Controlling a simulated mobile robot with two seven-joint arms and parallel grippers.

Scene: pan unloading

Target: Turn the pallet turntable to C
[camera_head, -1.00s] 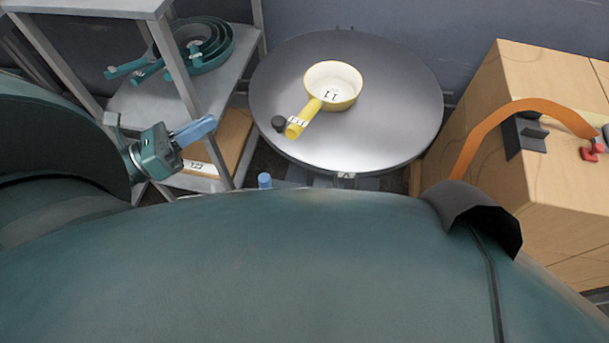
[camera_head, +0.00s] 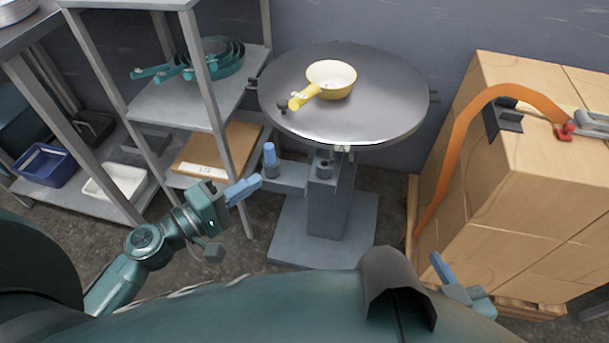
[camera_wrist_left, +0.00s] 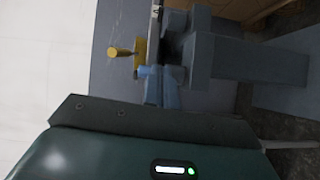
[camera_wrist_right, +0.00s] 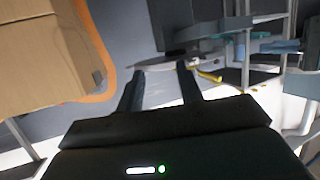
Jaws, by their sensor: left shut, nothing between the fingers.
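The round grey turntable (camera_head: 390,112) stands on a pedestal, with a small pale label (camera_head: 343,148) at its front rim, too small to read now. A yellow pan (camera_head: 331,80) sits on it, handle toward the front left. A blue upright handle (camera_head: 269,155) stands on a bracket from the pedestal, below the turntable's left side. My left gripper (camera_head: 258,180) is shut and empty, its blue fingers just below and left of that handle, apparently apart from it. My right gripper (camera_head: 437,262) is low at the right; the right wrist view shows its fingers (camera_wrist_right: 160,70) spread with nothing between.
Stacked cartons (camera_head: 520,150) with an orange hose (camera_head: 460,110) stand on a pallet at the right. Floor is clear around the pedestal base (camera_head: 320,235).

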